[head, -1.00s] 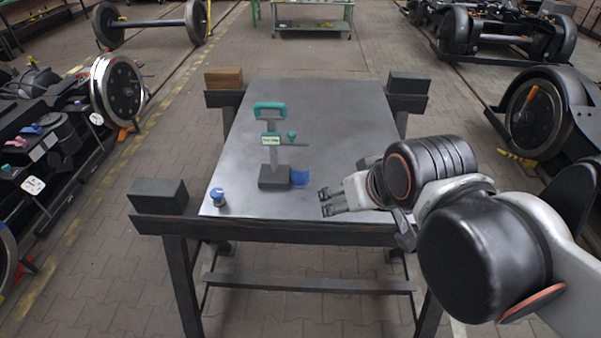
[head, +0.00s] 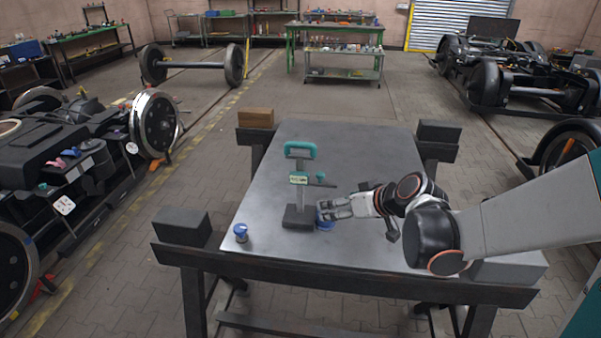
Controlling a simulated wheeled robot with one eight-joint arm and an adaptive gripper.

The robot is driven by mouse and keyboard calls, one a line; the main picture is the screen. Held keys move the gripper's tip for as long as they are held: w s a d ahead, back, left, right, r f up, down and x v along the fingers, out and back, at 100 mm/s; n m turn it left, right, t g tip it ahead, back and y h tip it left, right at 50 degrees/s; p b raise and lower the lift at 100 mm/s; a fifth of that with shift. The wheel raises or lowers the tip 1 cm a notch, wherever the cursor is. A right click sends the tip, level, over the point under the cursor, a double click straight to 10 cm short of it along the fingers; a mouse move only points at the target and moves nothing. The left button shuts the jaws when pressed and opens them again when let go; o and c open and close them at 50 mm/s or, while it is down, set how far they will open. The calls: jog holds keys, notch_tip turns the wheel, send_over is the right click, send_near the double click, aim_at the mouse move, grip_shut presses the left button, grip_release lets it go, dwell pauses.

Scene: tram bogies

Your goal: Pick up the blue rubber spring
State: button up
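A second, smaller piece with a blue top and grey lower part (head: 240,233) stands near the table's left front corner.
Bogies and wheelsets stand on the floor at both sides.

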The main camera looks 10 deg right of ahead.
aim_at(326, 210)
jog(key=w+d+f+n+t+y+b, duration=0.1)
jog(key=w+d+f+t+b, duration=0.15)
jog(key=f, duration=0.35)
jog(key=w+d+f+n+t+b, duration=0.1)
jog(key=w+d+f+b, duration=0.1)
jog(key=w+d+f, duration=0.3)
jog(key=shift+g, duration=0.25)
jog(key=w+a+f, duration=0.4)
jog(key=shift+w+a+f, duration=0.1)
jog(key=shift+w+f, duration=0.05)
jog(key=shift+w, duration=0.1)
jog(key=shift+b+x, duration=1.35)
jog(key=shift+x, duration=1.7)
jog(key=shift+w+r, duration=0.1)
jog(key=shift+r, duration=0.15)
jog(key=c, duration=1.6)
jog(key=shift+r, duration=0.1)
